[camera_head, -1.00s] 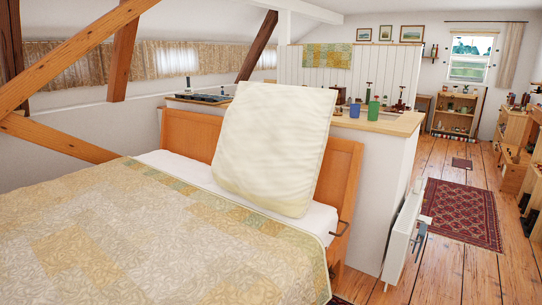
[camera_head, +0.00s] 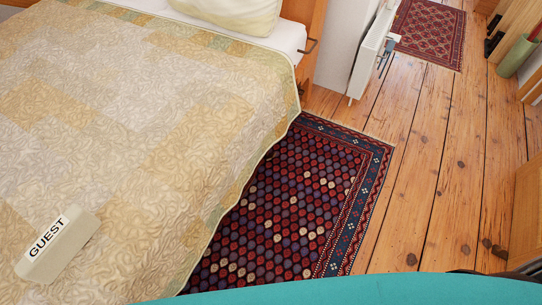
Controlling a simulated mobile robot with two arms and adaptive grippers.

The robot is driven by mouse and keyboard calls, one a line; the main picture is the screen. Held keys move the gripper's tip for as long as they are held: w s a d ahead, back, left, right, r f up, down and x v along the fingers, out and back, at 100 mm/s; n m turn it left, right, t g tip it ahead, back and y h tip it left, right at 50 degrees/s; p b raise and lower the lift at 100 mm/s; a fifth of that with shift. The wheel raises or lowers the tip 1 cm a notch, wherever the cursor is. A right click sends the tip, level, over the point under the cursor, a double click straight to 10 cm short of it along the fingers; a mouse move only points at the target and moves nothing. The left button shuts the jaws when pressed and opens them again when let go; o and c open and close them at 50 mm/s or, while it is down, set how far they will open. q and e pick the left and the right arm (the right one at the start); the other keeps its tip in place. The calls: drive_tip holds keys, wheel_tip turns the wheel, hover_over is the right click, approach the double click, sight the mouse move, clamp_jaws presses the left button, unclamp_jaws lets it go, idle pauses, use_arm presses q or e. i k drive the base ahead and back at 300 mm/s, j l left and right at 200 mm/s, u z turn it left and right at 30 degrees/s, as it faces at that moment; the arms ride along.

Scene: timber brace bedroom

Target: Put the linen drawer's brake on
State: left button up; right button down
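No linen drawer and no brake can be made out in the head view. The bed (camera_head: 130,120) fills the left side, covered by a yellow and cream quilt that hangs over its near right edge. The quilt hides whatever is under the bed. A pale block marked GUEST (camera_head: 58,244) shows at the lower left, over the quilt. A dark metal handle or bracket (camera_head: 309,46) is at the bed's head end. Neither of my grippers is in view.
A dark red and blue patterned rug (camera_head: 300,195) lies beside the bed. A white radiator (camera_head: 368,55) stands past the headboard. Another red rug (camera_head: 430,30) lies further off. A green vessel (camera_head: 517,56) and wooden furniture (camera_head: 527,215) line the right. The plank floor (camera_head: 430,160) between is clear.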

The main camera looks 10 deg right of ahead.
sight(273, 155)
drive_tip(key=i+l+u, duration=0.25)
drive_tip(key=l+u, duration=0.15)
drive_tip(key=l, duration=0.4)
drive_tip(key=i+l+u, duration=0.15)
drive_tip(key=l+u, duration=0.2)
drive_tip(key=l, duration=0.5)
drive_tip(key=l+u, duration=0.4)
drive_tip(key=l, duration=0.5)
